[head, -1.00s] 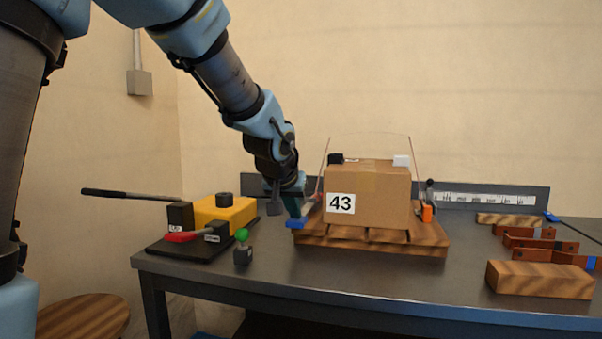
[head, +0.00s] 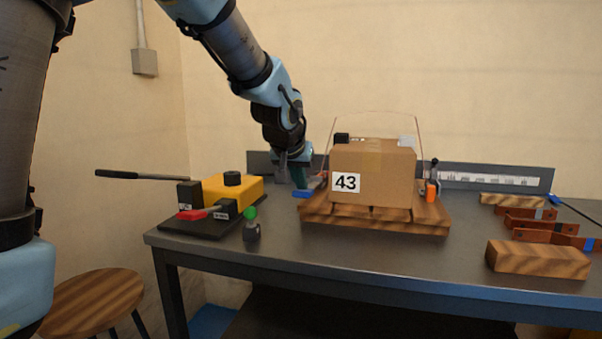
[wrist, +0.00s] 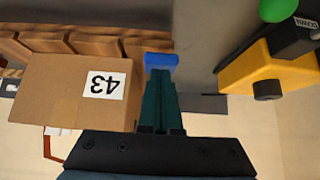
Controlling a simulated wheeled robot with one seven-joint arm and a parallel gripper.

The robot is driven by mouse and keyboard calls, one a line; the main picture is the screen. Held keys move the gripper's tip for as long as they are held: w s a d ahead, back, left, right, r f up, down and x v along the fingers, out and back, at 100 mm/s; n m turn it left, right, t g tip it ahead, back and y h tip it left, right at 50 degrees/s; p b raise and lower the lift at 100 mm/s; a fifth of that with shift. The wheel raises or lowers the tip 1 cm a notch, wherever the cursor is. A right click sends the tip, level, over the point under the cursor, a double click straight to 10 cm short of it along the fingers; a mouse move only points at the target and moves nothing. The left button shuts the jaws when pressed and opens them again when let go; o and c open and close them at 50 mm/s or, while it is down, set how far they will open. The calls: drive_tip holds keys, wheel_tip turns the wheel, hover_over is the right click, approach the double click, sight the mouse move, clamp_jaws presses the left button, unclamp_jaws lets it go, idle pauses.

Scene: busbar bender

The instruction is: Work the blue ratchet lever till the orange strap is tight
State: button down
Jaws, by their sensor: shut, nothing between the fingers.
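The blue ratchet lever (head: 303,194) sits at the left side of the carton (head: 385,178), above the pallet's left end (head: 325,212). My gripper (head: 300,184) points down at the lever, its fingers shut with nothing between them. In the wrist view the closed fingertips (wrist: 161,72) are right at the blue lever end (wrist: 161,60); whether they touch it I cannot tell. The orange strap (head: 378,112) shows as a thin loop arching clear above the carton, so it looks slack. In the wrist view a piece of strap (wrist: 48,146) stands off the carton.
A yellow bender (head: 232,186) with a long black handle stands left of the pallet. A green-knobbed control (head: 251,226) stands before it. A wooden block (head: 538,258) and copper-coloured bars (head: 530,223) lie at right. The bench front is clear between.

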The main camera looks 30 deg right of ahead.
drive_tip(key=v, duration=1.1)
drive_tip(key=shift+r, duration=0.25)
drive_tip(key=shift+w, duration=0.15)
